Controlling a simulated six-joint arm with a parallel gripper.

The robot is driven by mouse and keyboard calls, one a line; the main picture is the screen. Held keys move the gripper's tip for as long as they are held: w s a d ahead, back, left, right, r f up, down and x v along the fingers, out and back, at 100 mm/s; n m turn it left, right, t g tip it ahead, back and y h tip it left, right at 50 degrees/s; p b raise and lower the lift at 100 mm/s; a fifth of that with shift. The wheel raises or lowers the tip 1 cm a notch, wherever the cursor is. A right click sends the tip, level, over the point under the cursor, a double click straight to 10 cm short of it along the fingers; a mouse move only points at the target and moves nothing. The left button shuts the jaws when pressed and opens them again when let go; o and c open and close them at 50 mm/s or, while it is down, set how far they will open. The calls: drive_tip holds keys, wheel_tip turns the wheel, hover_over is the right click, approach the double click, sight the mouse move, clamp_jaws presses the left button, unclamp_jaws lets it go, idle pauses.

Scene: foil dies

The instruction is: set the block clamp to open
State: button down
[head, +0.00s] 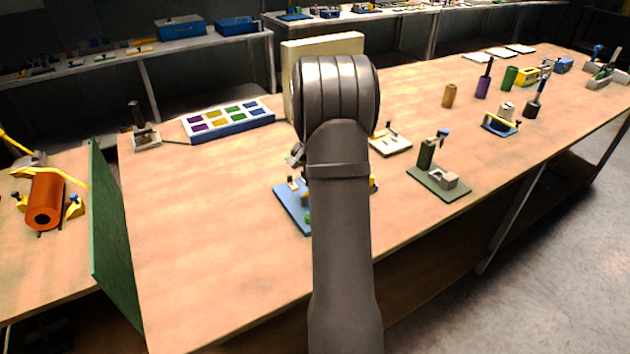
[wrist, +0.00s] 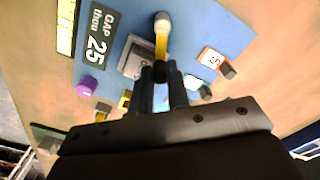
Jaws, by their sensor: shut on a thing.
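In the wrist view a blue plate (wrist: 205,30) carries a grey block (wrist: 135,60) with a yellow lever (wrist: 161,45) beside it. The lever has a pale round end at the top and a dark part near my fingertips. My gripper (wrist: 160,75) is shut on the lever at its dark lower part. The fingers hide the lever's foot, so I cannot tell the clamp's setting. In the head view the blue plate (head: 289,208) is mostly hidden behind my arm, and so is my gripper.
On the plate are a "GAP thou 25" display (wrist: 97,35), a purple knob (wrist: 88,86) and a white tag with an orange edge (wrist: 212,58). A green fixture (head: 437,182) and a pale plate (head: 390,141) stand to the right.

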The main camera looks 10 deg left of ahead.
drive_tip(key=n, duration=0.1)
drive_tip(key=a+n, duration=0.1)
drive_tip(key=n, duration=0.1)
drive_tip(key=shift+w+a, duration=0.1)
drive_tip(key=shift+w, duration=0.1)
drive_tip(key=a+n, duration=0.1)
drive_tip(key=n, duration=0.2)
drive_tip(key=shift+a+n, duration=0.2)
drive_tip(key=shift+n, duration=0.1)
drive_tip(key=n, duration=0.1)
drive_tip(key=a+n, duration=0.1)
drive_tip(key=n, duration=0.1)
drive_tip(key=shift+s+a, duration=0.1)
drive_tip(key=shift+s, duration=0.2)
drive_tip(key=shift+s+a+n, duration=0.15)
drive_tip(key=shift+a+n, duration=0.1)
drive_tip(key=shift+n, duration=0.6)
drive_tip(key=shift+s+a+n, duration=0.15)
drive_tip(key=shift+a+n, duration=0.05)
drive_tip(key=shift+n, duration=0.65)
drive_tip(key=shift+s, duration=0.1)
drive_tip(key=c, duration=1.4)
unclamp_jaws()
